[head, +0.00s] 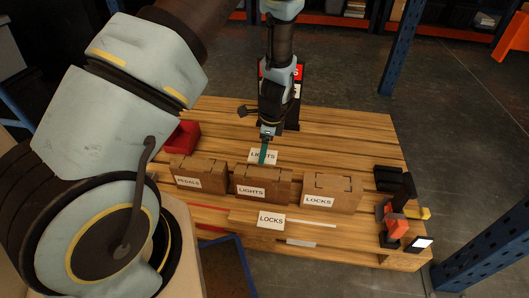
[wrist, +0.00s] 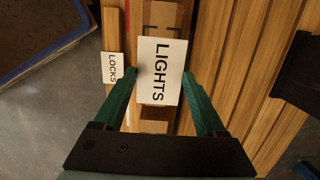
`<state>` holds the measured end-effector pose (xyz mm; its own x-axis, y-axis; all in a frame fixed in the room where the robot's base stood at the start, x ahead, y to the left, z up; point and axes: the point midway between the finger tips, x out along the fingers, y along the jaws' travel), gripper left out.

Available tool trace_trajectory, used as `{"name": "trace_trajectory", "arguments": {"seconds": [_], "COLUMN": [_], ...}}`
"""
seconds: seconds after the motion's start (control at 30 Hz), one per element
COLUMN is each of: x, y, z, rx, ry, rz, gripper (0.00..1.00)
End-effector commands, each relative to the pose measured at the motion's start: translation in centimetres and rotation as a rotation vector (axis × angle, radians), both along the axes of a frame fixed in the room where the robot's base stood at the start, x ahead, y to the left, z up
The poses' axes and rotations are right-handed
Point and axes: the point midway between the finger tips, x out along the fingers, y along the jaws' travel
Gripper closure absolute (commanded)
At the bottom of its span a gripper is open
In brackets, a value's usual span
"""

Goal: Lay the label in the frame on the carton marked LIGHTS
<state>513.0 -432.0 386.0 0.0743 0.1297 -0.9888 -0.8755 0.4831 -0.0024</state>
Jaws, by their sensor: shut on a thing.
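My gripper (head: 264,140) is shut on a white label printed LIGHTS (head: 257,158). In the wrist view the label (wrist: 160,72) lies between the two green fingers (wrist: 160,76). In the head view it shows just behind and above the carton marked LIGHTS (head: 280,187), the middle one of three brown cartons. Cartons marked PEDALS (head: 213,173) and LOCKS (head: 345,199) stand left and right of it. In the wrist view dark corner marks show on a carton top (wrist: 163,17) beyond the label; the label hides the rest.
Another label, LOCKS (head: 271,220), lies at the front of the wooden table (head: 345,135). A red bin (head: 182,138) stands behind the PEDALS carton. A black box (head: 389,178) and an orange tool (head: 397,226) are at the right. The table behind the LOCKS carton is clear.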

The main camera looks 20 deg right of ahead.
Motion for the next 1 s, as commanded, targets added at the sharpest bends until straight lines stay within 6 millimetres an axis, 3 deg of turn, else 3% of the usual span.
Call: {"name": "trace_trajectory", "arguments": {"seconds": [0.23, 1.0], "x": [0.0, 0.0], "y": [0.1, 0.0], "z": [0.2, -7.1], "rx": [0.000, 0.000], "ry": [0.001, 0.000], "rz": [0.001, 0.000], "gripper": [0.78, 0.78]}}
